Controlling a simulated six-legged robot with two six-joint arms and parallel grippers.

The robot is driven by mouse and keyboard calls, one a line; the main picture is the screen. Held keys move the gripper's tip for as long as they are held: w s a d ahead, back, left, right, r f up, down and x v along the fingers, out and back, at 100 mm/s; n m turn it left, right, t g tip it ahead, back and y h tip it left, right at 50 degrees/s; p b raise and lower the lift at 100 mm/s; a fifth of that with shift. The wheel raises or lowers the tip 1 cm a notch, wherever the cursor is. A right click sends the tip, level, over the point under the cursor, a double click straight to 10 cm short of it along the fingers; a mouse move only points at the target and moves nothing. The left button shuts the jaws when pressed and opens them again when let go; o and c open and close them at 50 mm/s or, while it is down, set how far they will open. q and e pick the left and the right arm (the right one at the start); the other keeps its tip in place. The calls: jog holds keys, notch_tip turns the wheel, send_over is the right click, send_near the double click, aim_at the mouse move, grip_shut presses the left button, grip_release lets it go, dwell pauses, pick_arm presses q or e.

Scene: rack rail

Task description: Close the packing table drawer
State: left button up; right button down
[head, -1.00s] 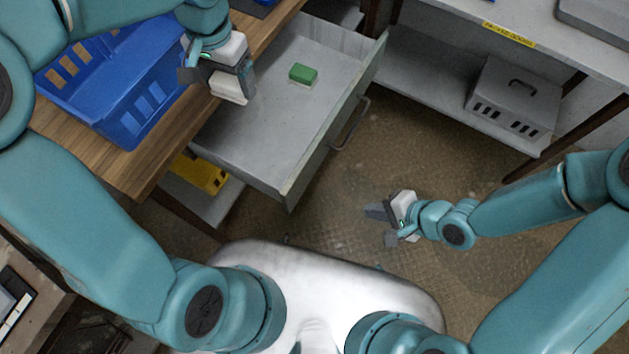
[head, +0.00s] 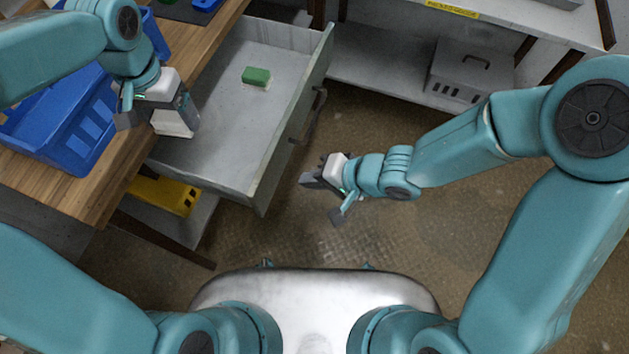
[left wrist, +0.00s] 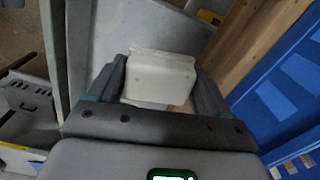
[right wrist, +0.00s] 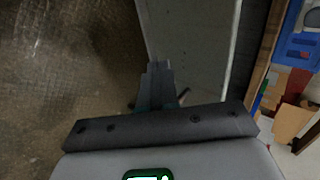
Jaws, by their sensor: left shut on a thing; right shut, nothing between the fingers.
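The packing table drawer (head: 215,140) stands pulled out from under the wooden table (head: 70,190), its grey tray open and its front panel (head: 290,120) carrying a handle (head: 312,118). A small green and white block (head: 256,76) lies inside the drawer. My left gripper (head: 176,118) is shut on a white block (head: 174,124) above the drawer's table-side edge; this block also shows between the fingers in the left wrist view (left wrist: 160,78). My right gripper (head: 308,180) is shut and empty, just outside the drawer front, below the handle in the picture. Its fingers meet beside the panel in the right wrist view (right wrist: 157,82).
A blue basket (head: 60,125) sits on the table near my left arm. A yellow item (head: 165,194) is on the shelf below. A grey slotted box (head: 468,72) stands on a low shelf at the back right. The floor before the drawer is clear.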

pick_arm(q)
jog(key=shift+f+b, duration=0.45)
jog(key=shift+f, duration=0.5)
jog(key=shift+s, duration=0.1)
pick_arm(e)
jog(key=a, duration=0.1)
jog(key=w+a+f, duration=0.1)
jog(key=a, duration=0.3)
jog(key=shift+w+a+f, duration=0.1)
jog(key=shift+w+f, duration=0.2)
jog(key=shift+f, duration=0.05)
jog(key=shift+w+a, duration=0.1)
jog(key=shift+a, duration=0.05)
jog(key=shift+a, duration=0.1)
